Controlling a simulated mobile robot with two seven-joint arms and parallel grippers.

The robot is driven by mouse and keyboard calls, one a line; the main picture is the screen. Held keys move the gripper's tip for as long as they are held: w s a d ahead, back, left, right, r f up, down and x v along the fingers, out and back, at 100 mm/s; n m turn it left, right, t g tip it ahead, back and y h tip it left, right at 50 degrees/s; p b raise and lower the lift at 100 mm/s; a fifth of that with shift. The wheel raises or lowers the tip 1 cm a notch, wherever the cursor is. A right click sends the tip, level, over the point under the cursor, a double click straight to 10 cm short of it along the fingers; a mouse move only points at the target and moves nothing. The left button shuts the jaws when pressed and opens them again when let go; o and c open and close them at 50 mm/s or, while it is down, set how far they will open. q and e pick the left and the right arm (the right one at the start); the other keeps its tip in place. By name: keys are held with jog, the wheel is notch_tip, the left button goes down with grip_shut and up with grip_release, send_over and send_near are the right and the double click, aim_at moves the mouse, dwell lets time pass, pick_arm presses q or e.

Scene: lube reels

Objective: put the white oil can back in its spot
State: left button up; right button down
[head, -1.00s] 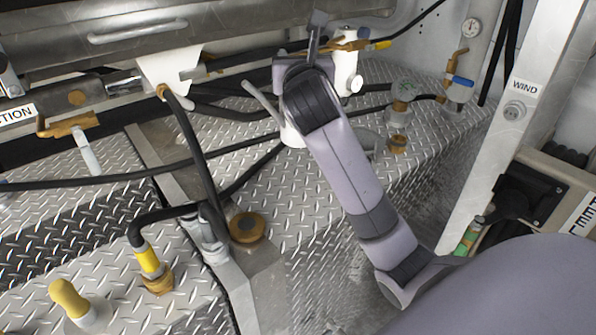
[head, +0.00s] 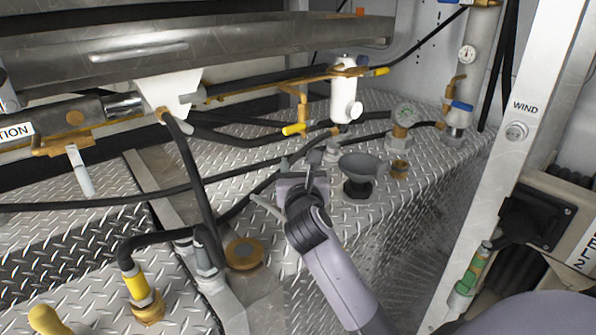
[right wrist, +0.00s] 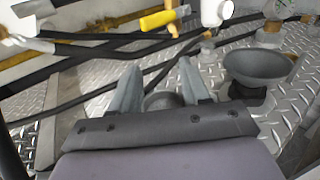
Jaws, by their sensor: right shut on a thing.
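My right gripper (head: 299,172) is low over the diamond-plate deck, left of the grey funnel. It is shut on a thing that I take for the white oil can. The can's body is mostly hidden behind the gripper and arm; a thin pale bar (head: 266,206), which looks like its spout, sticks out to the left. In the right wrist view a rounded grey part (right wrist: 162,101) shows between the two fingers. I cannot tell whether the can touches the deck. My left gripper is not in view.
The grey funnel (head: 362,167) stands on the deck just right of the gripper. Black hoses (head: 240,150) cross behind. A brass cap (head: 244,252) lies front left.

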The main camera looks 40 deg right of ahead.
jog(key=shift+f, duration=0.1)
jog(key=c, duration=0.5)
grip_release()
jog(key=v, duration=1.2)
